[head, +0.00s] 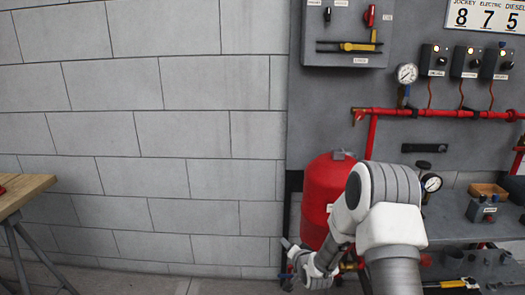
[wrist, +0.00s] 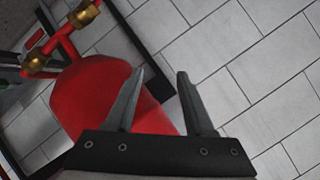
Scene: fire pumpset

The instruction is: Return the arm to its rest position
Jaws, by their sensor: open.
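My arm reaches up from the lower right in the head view and bends down toward the left. My gripper (wrist: 160,82) is open in the wrist view, with its two grey fingers apart and nothing between them. In the head view its end shows low, in front of the lower part of the red tank (head: 326,188). The red tank also shows in the wrist view (wrist: 85,100), behind and left of the fingers. I cannot tell whether the fingers touch it.
A grey panel (head: 440,50) with a pressure gauge (head: 407,73), switch boxes and a red pipe (head: 440,112) stands at the right. A wooden table (head: 22,190) is at the left edge. The floor between it and the tank is clear before the block wall (head: 150,140).

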